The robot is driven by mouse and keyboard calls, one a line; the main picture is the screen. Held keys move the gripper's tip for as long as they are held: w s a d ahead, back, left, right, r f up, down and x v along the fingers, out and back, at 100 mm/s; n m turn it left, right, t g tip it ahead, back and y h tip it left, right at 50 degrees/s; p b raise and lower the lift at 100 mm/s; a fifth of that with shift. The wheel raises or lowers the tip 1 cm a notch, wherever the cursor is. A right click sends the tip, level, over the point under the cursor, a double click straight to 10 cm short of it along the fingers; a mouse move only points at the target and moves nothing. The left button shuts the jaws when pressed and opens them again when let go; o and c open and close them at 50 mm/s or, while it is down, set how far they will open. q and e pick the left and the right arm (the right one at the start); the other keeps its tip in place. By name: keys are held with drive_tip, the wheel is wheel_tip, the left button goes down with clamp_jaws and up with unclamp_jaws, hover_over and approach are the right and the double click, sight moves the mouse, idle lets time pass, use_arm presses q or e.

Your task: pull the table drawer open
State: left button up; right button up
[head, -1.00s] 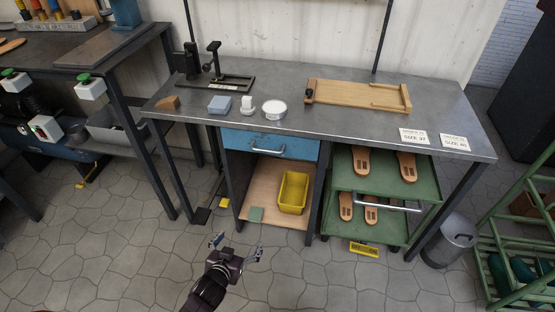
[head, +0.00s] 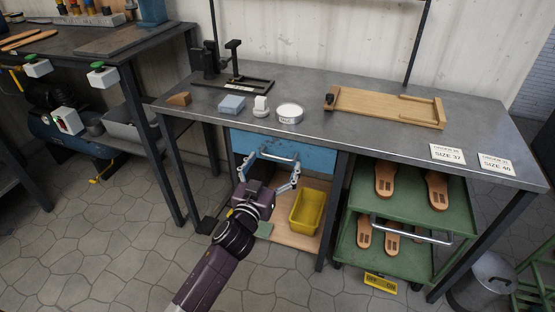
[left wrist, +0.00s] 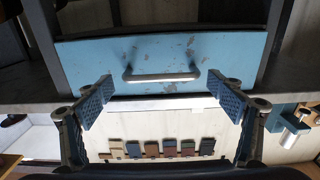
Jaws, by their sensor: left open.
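The blue table drawer (head: 313,157) sits under the grey tabletop. It looks closed in the head view, and its face with chipped paint fills the upper part of the left wrist view (left wrist: 225,48). Its metal bar handle (head: 283,159) shows between my fingers in the left wrist view (left wrist: 162,77). My left gripper (head: 271,166) is open, its two fingers spread to either side of the handle. The fingertips are close to the drawer face; I cannot tell whether they touch it. My right gripper is not in view.
Below the drawer is an open shelf with a yellow bin (head: 308,212). To the right, a green cart (head: 443,215) holds sandal soles. A clamp stand (head: 212,65), a blue block (head: 231,104), a white tin (head: 289,114) and a wooden board (head: 385,106) lie on the tabletop (head: 330,80).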

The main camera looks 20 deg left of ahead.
use_arm(q)
drive_tip(key=shift+w, duration=1.3)
drive_tip(key=shift+c, duration=0.7)
drive_tip(key=shift+s+d, duration=0.1)
drive_tip(key=c, duration=1.3)
